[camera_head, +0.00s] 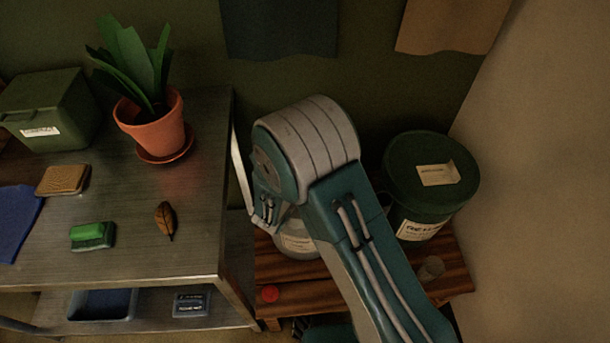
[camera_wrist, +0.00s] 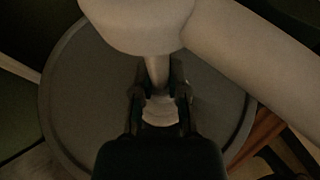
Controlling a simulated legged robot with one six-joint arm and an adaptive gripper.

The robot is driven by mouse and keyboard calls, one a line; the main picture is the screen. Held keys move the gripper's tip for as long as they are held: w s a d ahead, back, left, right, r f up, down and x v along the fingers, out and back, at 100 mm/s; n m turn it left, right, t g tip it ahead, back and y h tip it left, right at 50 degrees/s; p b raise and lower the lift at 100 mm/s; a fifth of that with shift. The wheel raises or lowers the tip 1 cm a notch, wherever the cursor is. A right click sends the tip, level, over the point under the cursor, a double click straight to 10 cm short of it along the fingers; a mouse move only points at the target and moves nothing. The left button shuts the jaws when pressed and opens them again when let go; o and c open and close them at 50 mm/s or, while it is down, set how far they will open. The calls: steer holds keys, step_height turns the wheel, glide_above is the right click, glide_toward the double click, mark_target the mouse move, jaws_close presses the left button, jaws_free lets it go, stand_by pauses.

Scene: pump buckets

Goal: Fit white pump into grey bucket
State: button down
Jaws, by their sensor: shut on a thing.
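The white pump fills the top of the wrist view, with a broad head (camera_wrist: 140,22) and a thick spout (camera_wrist: 255,60) running right. My gripper (camera_wrist: 161,95) is shut on its narrow stem, just above a pale ribbed collar (camera_wrist: 160,112). The round grey top of the grey bucket (camera_wrist: 75,95) lies below the pump. Whether the pump touches it or stands in its opening cannot be seen. In the head view the bucket (camera_head: 297,243) shows partly on the wooden bench, and my arm hides most of it and the gripper. A pale strip (camera_head: 241,168), perhaps the spout, shows left of my arm.
A dark green bucket (camera_head: 430,180) stands on the bench (camera_head: 325,288) to the right, near the wall. A metal table (camera_head: 130,235) at left holds a potted plant (camera_head: 150,120) and several small items.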

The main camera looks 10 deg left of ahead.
steer(key=shift+f, duration=0.35)
steer(key=c, duration=0.6)
jaws_free()
steer(key=v, duration=1.2)
